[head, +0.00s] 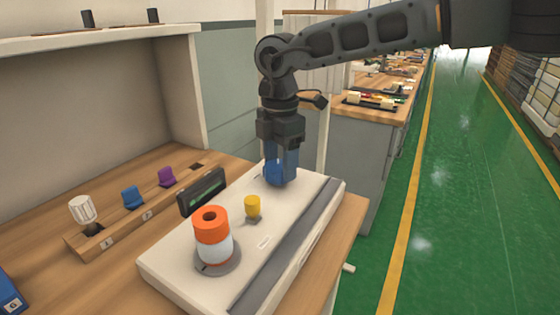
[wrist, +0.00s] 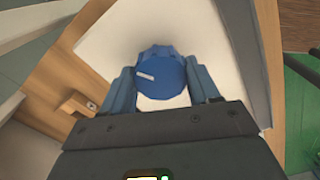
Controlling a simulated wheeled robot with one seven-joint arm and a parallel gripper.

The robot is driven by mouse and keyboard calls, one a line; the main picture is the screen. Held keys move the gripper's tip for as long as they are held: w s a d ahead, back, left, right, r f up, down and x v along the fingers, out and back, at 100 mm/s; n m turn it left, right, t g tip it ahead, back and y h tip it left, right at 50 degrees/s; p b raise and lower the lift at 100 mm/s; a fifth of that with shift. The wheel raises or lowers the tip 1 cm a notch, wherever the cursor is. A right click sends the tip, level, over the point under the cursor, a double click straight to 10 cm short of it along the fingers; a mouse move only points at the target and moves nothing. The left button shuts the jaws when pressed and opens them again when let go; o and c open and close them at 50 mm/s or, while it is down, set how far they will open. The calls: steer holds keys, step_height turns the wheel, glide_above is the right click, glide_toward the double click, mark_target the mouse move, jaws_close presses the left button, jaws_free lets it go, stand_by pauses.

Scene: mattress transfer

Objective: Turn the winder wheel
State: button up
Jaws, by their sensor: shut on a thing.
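The winder wheel is a blue round knob (head: 273,175) at the far end of the white machine base (head: 165,262). In the wrist view the blue knob (wrist: 160,76) shows a white pointer mark aimed to the left. My gripper (head: 283,168) comes down from above with its blue fingers on either side of the knob. In the wrist view the fingers (wrist: 163,90) flank the knob and are shut on it. The fingers hide part of the knob in the head view.
On the base stand an orange and white spool (head: 213,238), a yellow knob (head: 252,207) and a dark display (head: 202,191). A wooden rack (head: 130,215) at left holds a white piece (head: 83,210), a blue piece (head: 132,197) and a purple piece (head: 167,176). Green floor lies right.

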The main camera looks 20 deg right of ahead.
mark_target(280, 165)
stand_by(0.3)
steer(key=o, duration=1.1)
steer(key=shift+c, duration=0.2)
steer(key=shift+r, duration=0.1)
step_height(280, 165, up, 8)
steer(key=shift+f, duration=0.2)
